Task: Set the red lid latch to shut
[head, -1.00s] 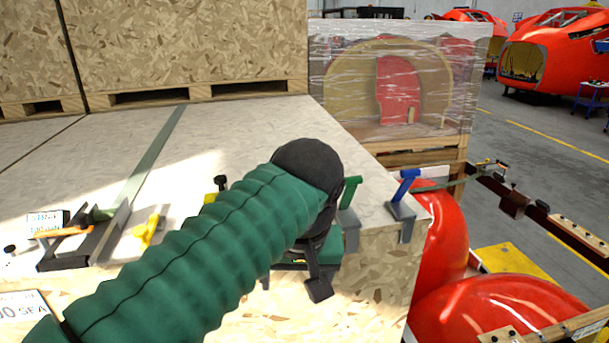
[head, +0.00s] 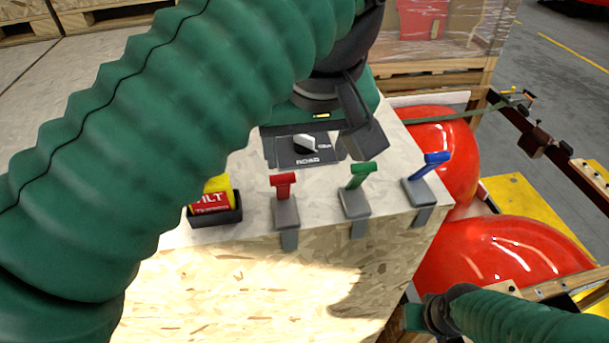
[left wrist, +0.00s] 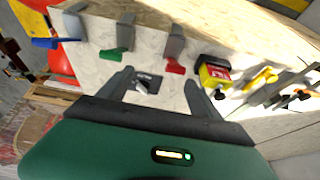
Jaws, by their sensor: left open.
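The red lid latch (head: 283,187) stands on a grey bracket clipped over the crate's front top edge, its red handle raised. In the left wrist view the red latch (left wrist: 175,66) lies just beyond the fingers, between them but nearer the right-hand one. My left gripper (head: 316,150) is open and empty, behind the latches over the crate top and apart from the red handle. Its two fingers also show in the left wrist view (left wrist: 158,89). My right gripper (head: 418,317) is at the lower right, in front of the crate; its fingers are not clear.
A green latch (head: 361,177) and a blue latch (head: 434,164) stand right of the red one. A yellow-and-red tilt box (head: 215,200) is to its left. A dark switch plate (head: 305,148) lies behind, under my left gripper. Red nosecones (head: 500,255) sit right of the crate.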

